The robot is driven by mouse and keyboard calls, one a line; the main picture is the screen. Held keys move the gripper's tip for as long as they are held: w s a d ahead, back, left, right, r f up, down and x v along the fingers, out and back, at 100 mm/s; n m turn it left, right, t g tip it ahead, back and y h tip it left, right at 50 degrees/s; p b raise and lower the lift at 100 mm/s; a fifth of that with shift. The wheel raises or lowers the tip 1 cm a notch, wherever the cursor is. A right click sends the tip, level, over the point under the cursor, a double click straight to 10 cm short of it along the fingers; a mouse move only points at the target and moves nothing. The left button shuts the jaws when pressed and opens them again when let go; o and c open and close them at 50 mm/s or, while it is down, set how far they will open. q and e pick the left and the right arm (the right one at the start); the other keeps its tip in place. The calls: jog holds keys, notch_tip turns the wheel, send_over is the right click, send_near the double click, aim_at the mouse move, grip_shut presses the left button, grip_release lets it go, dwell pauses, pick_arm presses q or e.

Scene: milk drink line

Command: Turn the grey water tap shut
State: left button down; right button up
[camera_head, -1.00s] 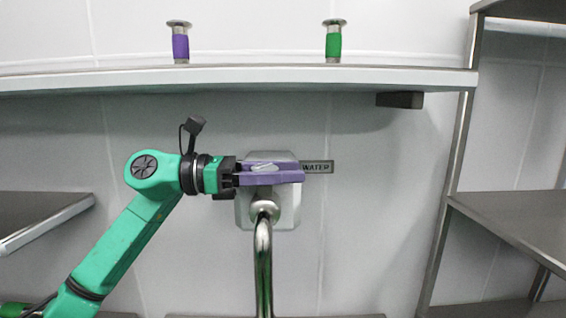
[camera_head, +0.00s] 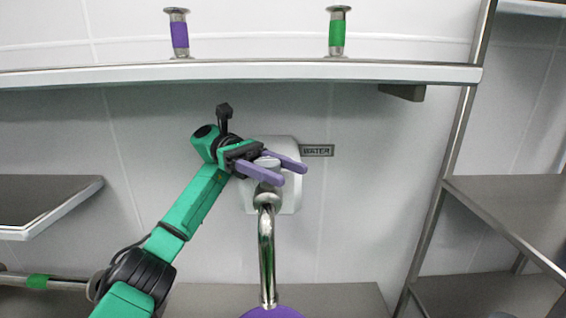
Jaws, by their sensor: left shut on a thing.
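The grey water tap has a pale square body (camera_head: 285,200) on the wall and a shiny metal spout (camera_head: 266,250) that runs down. My left gripper (camera_head: 278,169) is at the top of the tap, its two purple fingers on either side of the tap's small round grey handle (camera_head: 266,162). The fingers are shut on the handle, which they partly hide. My right gripper is not in view.
A "WATER" label (camera_head: 317,150) is on the wall beside the tap. A shelf (camera_head: 240,72) above bears a purple-banded (camera_head: 179,34) and a green-banded metal piece (camera_head: 337,32). A purple rounded thing (camera_head: 272,313) is below the spout. Metal racks (camera_head: 500,210) stand at the right.

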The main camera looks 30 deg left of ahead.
pick_arm(q)
jog(key=shift+s+a+r+m+g, duration=0.1)
jog(key=shift+r+m+g, duration=0.1)
jog(key=shift+m+g, duration=0.3)
jog(key=shift+c, duration=1.1)
grip_release()
jog(key=shift+f, duration=0.1)
